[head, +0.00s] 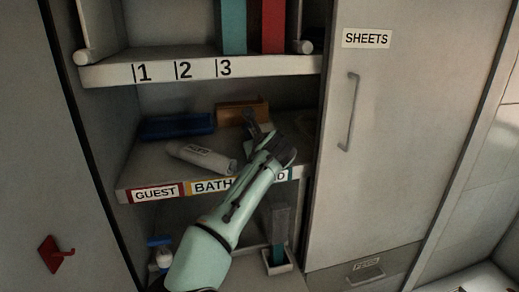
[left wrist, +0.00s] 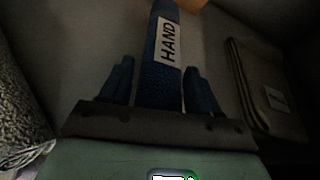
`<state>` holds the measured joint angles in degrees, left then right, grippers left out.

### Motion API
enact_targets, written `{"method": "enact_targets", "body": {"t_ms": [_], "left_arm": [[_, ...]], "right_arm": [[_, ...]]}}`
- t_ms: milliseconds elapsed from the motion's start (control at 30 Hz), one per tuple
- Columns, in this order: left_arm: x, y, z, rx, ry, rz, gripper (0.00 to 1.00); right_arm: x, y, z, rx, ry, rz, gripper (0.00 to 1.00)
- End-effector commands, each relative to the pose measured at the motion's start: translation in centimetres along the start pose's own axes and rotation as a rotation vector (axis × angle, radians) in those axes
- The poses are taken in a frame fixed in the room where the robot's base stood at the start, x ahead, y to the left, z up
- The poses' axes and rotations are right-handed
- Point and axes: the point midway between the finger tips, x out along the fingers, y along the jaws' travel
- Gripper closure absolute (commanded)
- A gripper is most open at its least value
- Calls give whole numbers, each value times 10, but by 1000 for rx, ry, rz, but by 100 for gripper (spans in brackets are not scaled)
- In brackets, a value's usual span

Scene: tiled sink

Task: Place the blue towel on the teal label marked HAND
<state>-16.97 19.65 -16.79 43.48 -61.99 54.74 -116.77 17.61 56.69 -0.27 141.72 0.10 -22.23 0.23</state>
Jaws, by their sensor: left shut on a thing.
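The blue towel (left wrist: 162,75) carries a white HAND tag and lies between the fingers of my left gripper (left wrist: 160,92), which is shut on it. In the head view, my left gripper (head: 259,131) is over the right part of the labelled shelf, and the towel is hard to make out there. The teal label (head: 296,173) is on the shelf's front edge at the right. My forearm covers most of it, leaving a "D" and a teal end visible. My right gripper is not in view.
A pale rolled towel (head: 202,158) lies on the shelf (head: 150,170), left of my gripper. A blue item (head: 176,126) and an orange-brown item (head: 240,113) are at the back. A folded brown cloth (left wrist: 268,95) is at the right. The upper shelf (head: 260,66) is above.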

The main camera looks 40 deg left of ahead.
Motion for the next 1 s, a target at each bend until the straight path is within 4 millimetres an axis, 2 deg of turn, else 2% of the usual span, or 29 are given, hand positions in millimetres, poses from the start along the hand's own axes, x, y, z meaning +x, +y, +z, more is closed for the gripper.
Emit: {"method": "enact_targets", "body": {"t_ms": [267, 300, 367, 733, 867, 1000], "left_arm": [[0, 0, 0, -2, -2, -1, 70], [0, 1, -1, -2, -2, -1, 32], [0, 0, 0, -2, -2, -1, 13], [-4, 0, 1, -2, -2, -3, 13], [-22, -1, 0, -2, -1, -6, 13], [-52, -1, -1, -2, -1, -8, 13]], "right_arm": [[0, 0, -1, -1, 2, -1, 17], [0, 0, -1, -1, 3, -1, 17], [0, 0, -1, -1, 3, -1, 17], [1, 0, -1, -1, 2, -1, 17], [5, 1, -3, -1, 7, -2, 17], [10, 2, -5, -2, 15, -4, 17]]}}
